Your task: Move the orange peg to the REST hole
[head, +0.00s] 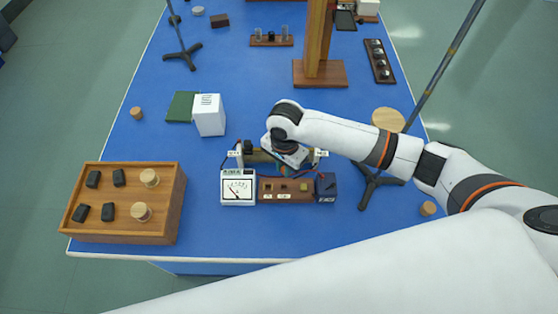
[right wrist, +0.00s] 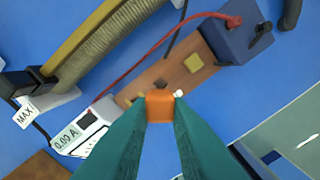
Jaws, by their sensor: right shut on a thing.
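The orange peg (right wrist: 160,106) is between the teal fingertips of my right gripper (right wrist: 160,112) in the right wrist view. The gripper is shut on it. In the head view my right gripper hangs over the back edge of the brown wooden board, and the peg is hidden there. The board (head: 263,184) also shows in the right wrist view (right wrist: 180,74), beyond the peg. A dark spot on the board appears just past the peg; I cannot tell if the peg touches the board. Small white labels lie on the board, too small to read. My left gripper is not in view.
A white meter (head: 238,188) stands at the board's left end and a dark blue box (head: 326,187) with a red wire at its right end. A coil (right wrist: 110,45) lies behind. A wooden tray (head: 170,215) stands at left, a stand (head: 371,184) at right.

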